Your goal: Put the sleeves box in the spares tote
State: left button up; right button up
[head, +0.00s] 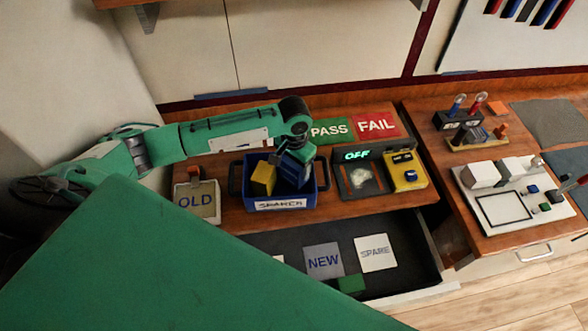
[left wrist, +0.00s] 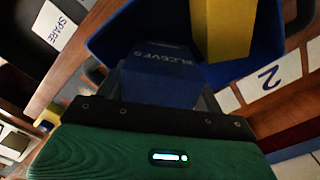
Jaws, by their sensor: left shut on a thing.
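The sleeves box (left wrist: 160,68) is dark blue with its name in faint letters. My left gripper (head: 297,152) is shut on it, and the jaws show at the bottom of the left wrist view. In the head view the sleeves box (head: 290,172) is at the right part of the blue spares tote (head: 322,185), its lower part within the tote's outline. I cannot tell whether it touches the tote's floor. A yellow box (head: 263,178) stands in the tote's left part and also shows in the left wrist view (left wrist: 230,28). My right gripper is not in view.
An OLD-marked holder (head: 197,202) stands left of the tote. A tester with a lit OFF sign (head: 358,155) stands to its right, before the PASS (head: 329,129) and FAIL (head: 376,124) mats. Below, an open drawer (head: 410,235) holds NEW and SPARE cards.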

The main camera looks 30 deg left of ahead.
pick_arm(q)
jog(key=shift+f, duration=0.35)
notch_tip(320, 180, down, 3)
jog(key=shift+f+p, duration=0.2)
jog(key=shift+p, duration=0.4)
jog(key=shift+f, duration=0.2)
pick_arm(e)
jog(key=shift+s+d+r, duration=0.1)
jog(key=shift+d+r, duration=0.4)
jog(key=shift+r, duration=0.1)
pick_arm(q)
jog(key=o, duration=1.2)
jog(key=shift+f, duration=0.1)
